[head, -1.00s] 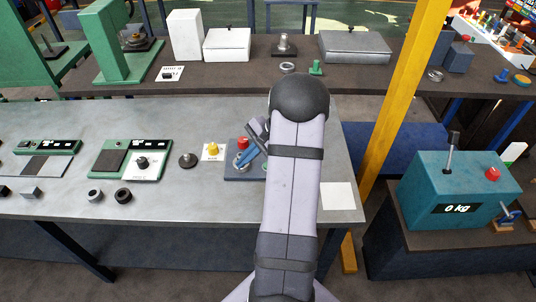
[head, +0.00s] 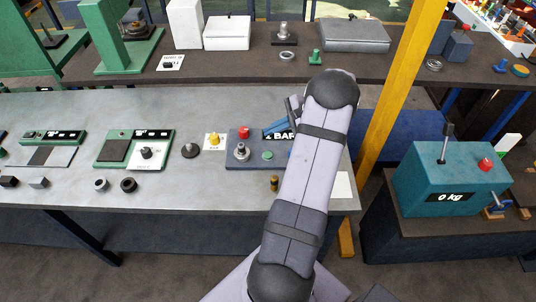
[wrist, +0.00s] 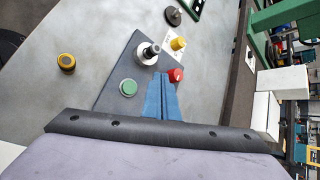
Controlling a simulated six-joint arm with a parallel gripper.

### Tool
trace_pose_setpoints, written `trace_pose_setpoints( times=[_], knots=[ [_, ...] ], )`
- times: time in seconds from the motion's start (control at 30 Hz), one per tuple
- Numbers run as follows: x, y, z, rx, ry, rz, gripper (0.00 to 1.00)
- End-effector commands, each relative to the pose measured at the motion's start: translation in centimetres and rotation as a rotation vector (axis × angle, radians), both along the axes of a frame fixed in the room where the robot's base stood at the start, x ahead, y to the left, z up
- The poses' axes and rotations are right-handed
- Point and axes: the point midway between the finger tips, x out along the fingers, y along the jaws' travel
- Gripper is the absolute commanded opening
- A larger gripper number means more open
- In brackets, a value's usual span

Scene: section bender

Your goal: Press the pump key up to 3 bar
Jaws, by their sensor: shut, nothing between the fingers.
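The pump panel (head: 233,162) is a blue-grey plate on the grey bench. It carries a red button (head: 244,132), a silver knob (head: 241,152), a green button (head: 267,155) and a dark display (head: 290,135) reading "BAR". The figure before it is partly covered and I cannot read it surely. My gripper (head: 268,131) has blue fingers, shut and empty, in front of the display and right of the red button. In the wrist view the fingers (wrist: 161,78) lie between the red button (wrist: 175,75) and the green button (wrist: 128,88). I see no contact with either.
A yellow button (head: 214,140) on a white card and a dark knob (head: 190,150) stand left of the panel. A small brass-coloured piece (head: 274,184) stands in front of it. A yellow post (head: 385,125) rises right of my arm. The bench front is mostly clear.

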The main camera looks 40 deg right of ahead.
Motion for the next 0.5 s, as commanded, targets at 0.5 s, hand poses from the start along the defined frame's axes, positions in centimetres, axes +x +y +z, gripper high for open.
trace_pose_setpoints(
  times=[0.5],
  knots=[
    [0.0,0.1,-4.2,0.002,0.002,0.001,0.0]
  ],
)
